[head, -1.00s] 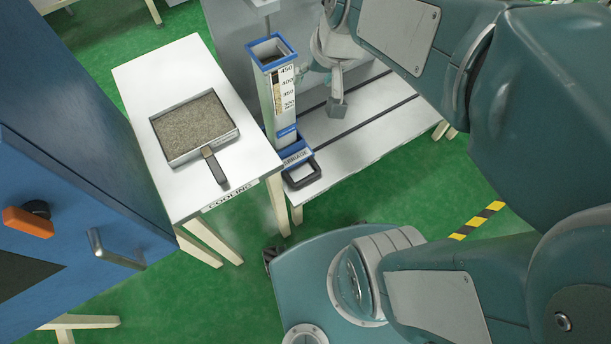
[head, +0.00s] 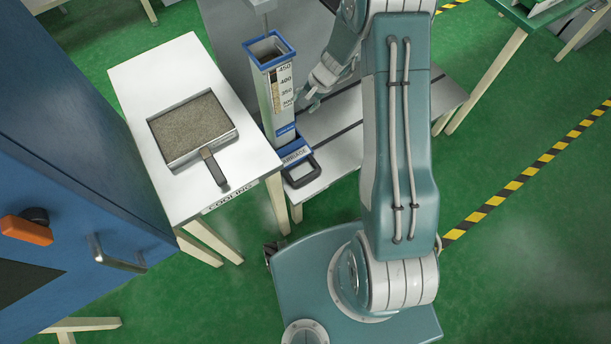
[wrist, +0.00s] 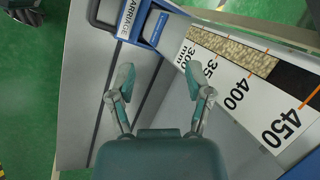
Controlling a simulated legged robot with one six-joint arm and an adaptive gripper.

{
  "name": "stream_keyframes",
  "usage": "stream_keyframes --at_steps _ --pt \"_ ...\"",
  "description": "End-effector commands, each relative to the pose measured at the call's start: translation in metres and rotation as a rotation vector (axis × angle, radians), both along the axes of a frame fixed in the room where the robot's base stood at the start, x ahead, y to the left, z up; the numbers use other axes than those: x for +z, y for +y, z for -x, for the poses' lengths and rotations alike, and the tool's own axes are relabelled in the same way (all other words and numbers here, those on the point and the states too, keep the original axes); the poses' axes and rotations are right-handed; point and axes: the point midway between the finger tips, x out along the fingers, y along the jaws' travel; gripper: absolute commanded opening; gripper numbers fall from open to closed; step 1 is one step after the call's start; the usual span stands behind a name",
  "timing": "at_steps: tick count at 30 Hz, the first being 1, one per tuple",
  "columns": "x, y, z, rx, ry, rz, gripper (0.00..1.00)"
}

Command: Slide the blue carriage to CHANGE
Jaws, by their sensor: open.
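The blue carriage (head: 297,158) stands at the near left end of a pale rail bench, its label partly readable and a black loop handle (head: 303,174) facing the front. It carries a tall blue-rimmed column (head: 272,105) with a scale from 300 to 450. The wrist view shows the carriage (wrist: 152,24) at the top and the column scale (wrist: 238,92) on the right. My gripper (wrist: 158,78) is open and empty, fingers spread towards the carriage. In the head view my gripper (head: 312,98) is just right of the column. No CHANGE mark is readable.
A white table marked COOLING (head: 253,168) stands left of the carriage, bearing a tray of grains (head: 231,143). The bench (head: 340,140) has dark grooves running right and is clear there. A blue cabinet (head: 70,190) stands far left.

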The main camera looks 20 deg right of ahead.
Motion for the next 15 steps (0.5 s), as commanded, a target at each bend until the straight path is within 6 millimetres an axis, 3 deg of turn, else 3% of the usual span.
stream_keyframes --at_steps 1,8,15 --pt "-0.025 -0.003 0.001 -0.031 0.029 -0.011 0.65" --pt "-0.126 -0.013 0.012 -0.175 0.128 -0.043 0.65" --pt "-0.23 -0.02 0.046 -0.325 0.235 -0.058 0.65"
